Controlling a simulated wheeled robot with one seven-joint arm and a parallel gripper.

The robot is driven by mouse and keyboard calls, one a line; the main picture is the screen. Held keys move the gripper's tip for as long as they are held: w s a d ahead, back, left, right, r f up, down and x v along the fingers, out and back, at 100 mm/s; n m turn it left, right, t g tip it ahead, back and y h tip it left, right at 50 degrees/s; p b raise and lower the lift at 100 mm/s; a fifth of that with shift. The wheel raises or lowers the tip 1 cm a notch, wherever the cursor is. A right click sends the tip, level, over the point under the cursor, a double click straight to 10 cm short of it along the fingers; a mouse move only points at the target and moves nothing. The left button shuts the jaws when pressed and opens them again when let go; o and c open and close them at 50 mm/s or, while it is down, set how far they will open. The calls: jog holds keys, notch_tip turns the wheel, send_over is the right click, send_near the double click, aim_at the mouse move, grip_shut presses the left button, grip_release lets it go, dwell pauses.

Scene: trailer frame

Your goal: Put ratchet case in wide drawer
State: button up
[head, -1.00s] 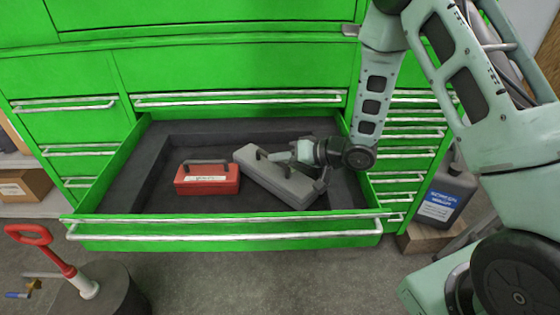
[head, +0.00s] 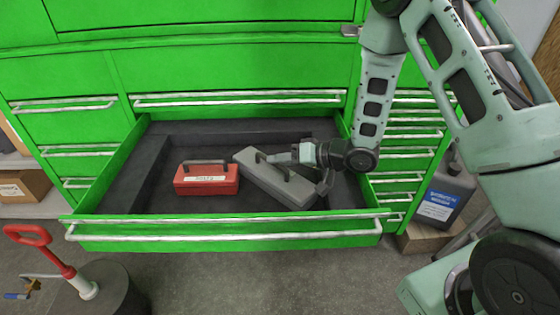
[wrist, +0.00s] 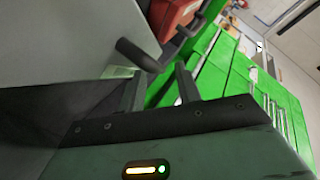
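The grey case (head: 270,183), likely the ratchet case, lies at an angle inside the open wide drawer (head: 225,227), towards its right side. It has a dark handle on top. My gripper (head: 272,158) is low over the case, beside its handle, coming from the right. In the wrist view the two fingers (wrist: 160,78) stand apart with a gap, and the dark handle end (wrist: 140,56) is just beyond their tips. The grey case surface (wrist: 70,40) fills the upper left there. I see nothing clamped between the fingers.
A red toolbox (head: 207,181) with a handle sits left of the grey case in the same drawer. The drawer's green side walls and front surround both. A blue-labelled jug (head: 443,195) stands right of the cabinet. A red-handled tool (head: 45,248) is at lower left.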

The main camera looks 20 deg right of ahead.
jog(key=v, duration=1.1)
jog(key=w+a+r+n+h, duration=0.1)
jog(key=a+r+n+h, duration=0.1)
jog(key=a+h, duration=0.25)
jog(key=s+a+r+n+g+h, duration=0.1)
jog(key=s+a+r+g, duration=0.1)
jog(key=s, duration=0.6)
jog(key=s+a+r+n+g+h, duration=0.2)
jog(key=s+a+g, duration=0.1)
jog(key=s, duration=0.6)
jog(key=s+a+r+n+g+h, duration=0.2)
jog(key=s+a, duration=0.3)
jog(key=s, duration=0.3)
jog(key=shift+s+r+g, duration=0.3)
jog(key=shift+r+g, duration=0.05)
jog(key=shift+g, duration=0.45)
jog(key=shift+r, duration=0.2)
